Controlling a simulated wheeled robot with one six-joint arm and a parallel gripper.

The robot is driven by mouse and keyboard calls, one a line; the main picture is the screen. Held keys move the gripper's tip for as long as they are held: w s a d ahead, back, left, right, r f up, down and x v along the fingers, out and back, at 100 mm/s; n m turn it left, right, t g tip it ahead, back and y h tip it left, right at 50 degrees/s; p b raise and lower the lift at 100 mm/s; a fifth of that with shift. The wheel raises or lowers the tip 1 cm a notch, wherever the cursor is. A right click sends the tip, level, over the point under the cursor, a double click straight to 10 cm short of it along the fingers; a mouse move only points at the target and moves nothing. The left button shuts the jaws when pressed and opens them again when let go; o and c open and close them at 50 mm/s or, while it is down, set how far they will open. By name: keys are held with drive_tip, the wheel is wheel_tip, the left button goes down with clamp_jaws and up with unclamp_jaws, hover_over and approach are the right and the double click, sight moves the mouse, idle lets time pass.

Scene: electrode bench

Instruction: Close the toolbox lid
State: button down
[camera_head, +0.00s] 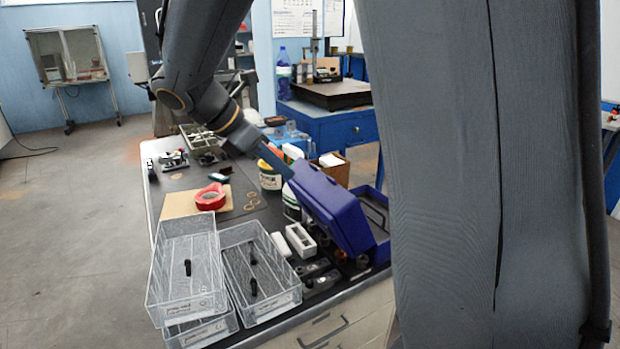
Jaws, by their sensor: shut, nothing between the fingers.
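The blue toolbox stands at the right end of the bench. Its lid (332,208) is open, tilted steeply, and leans toward the left side. The toolbox base (380,250) shows to the right of the lid, with a dark interior; its right part is hidden behind my own arm. My gripper (288,174) reaches down from the upper left, and its shut, empty fingers end at the lid's upper left edge. I cannot tell whether they touch the lid.
Clear wire-patterned trays (187,268) lie at the bench's front left. A red tape roll (210,197), a green-and-white tub (270,176) and a white block (300,240) stand close by. Small metal parts (320,281) lie below the lid. Floor at left is open.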

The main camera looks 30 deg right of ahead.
sight(329, 187)
drive_tip(key=p+x, duration=0.1)
drive_tip(key=x, duration=0.9)
drive_tip(key=shift+s+d+p, duration=0.1)
drive_tip(key=shift+d+p, duration=0.05)
drive_tip(key=shift+p, duration=0.15)
drive_tip(key=shift+d+r+p, duration=0.55)
drive_tip(key=shift+d+r, duration=0.25)
drive_tip(key=shift+d, duration=0.3)
drive_tip(key=shift+d+r, duration=0.25)
drive_tip(key=shift+d, duration=0.3)
drive_tip(key=shift+w, duration=0.2)
